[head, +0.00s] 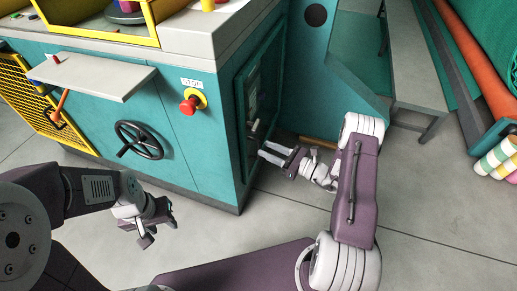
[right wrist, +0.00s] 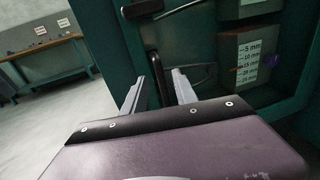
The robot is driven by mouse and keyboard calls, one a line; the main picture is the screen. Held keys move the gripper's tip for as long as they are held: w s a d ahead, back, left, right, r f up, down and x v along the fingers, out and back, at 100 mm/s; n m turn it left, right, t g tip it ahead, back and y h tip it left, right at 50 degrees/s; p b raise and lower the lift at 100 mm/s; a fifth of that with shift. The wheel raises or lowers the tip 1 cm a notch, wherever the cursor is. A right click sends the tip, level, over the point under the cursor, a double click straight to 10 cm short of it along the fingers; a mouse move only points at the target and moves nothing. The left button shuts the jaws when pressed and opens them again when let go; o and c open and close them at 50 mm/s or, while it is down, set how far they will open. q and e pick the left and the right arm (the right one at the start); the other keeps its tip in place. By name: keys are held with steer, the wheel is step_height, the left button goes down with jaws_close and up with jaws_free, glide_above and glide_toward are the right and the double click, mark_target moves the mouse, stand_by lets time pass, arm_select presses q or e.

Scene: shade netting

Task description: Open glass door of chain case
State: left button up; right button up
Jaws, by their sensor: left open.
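The chain case is set into the right side of the teal machine, with its glass door (head: 256,88) seen at a steep angle in the head view. In the right wrist view a dark upright handle (right wrist: 154,68) stands at the left edge of the case front. My right gripper (head: 267,151) is low beside the case, with its fingers apart. In the right wrist view its fingers (right wrist: 157,82) lie either side of the handle's lower part; contact cannot be told. My left gripper (head: 160,231) is open and empty, in front of the machine, away from the door.
The machine front has a red stop button (head: 192,103), black handwheel (head: 139,140) and jutting grey shelf (head: 92,76). A teal panel (head: 305,70) stands right of the case. Grey floor (head: 430,200) is open at the right.

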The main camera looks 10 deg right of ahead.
mark_target(259, 145)
steer(key=b+x, duration=0.1)
steer(key=x, duration=0.3)
steer(key=shift+w+a, duration=0.1)
steer(key=shift+w, duration=0.05)
jaws_close()
stand_by(1.2)
